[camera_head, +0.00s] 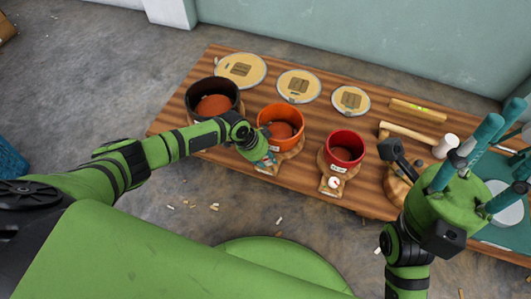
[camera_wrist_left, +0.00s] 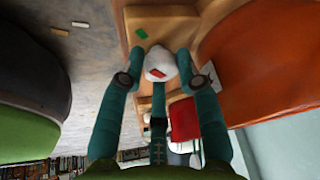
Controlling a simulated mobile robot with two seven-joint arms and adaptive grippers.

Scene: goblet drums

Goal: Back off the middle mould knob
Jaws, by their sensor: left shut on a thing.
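The middle mould (camera_head: 281,113) is an orange-red pot on a wooden base, between a black pot and a smaller red one. In the left wrist view its orange wall (camera_wrist_left: 265,60) fills the right side. Its knob (camera_wrist_left: 160,62) is white with a red mark and sits between the teal fingers of my left gripper (camera_wrist_left: 163,75), which is shut on it. In the head view the left gripper (camera_head: 266,158) is at the near side of the orange mould and hides the knob. My right gripper (camera_head: 490,150) is open and empty over the table's right end.
The black mould (camera_head: 215,82) and red mould (camera_head: 346,145), with its white knob (camera_head: 334,183), stand on either side. Several round lids (camera_head: 299,72) lie along the back. A mallet (camera_head: 410,132) and a level (camera_head: 418,109) lie at right. Debris litters the floor.

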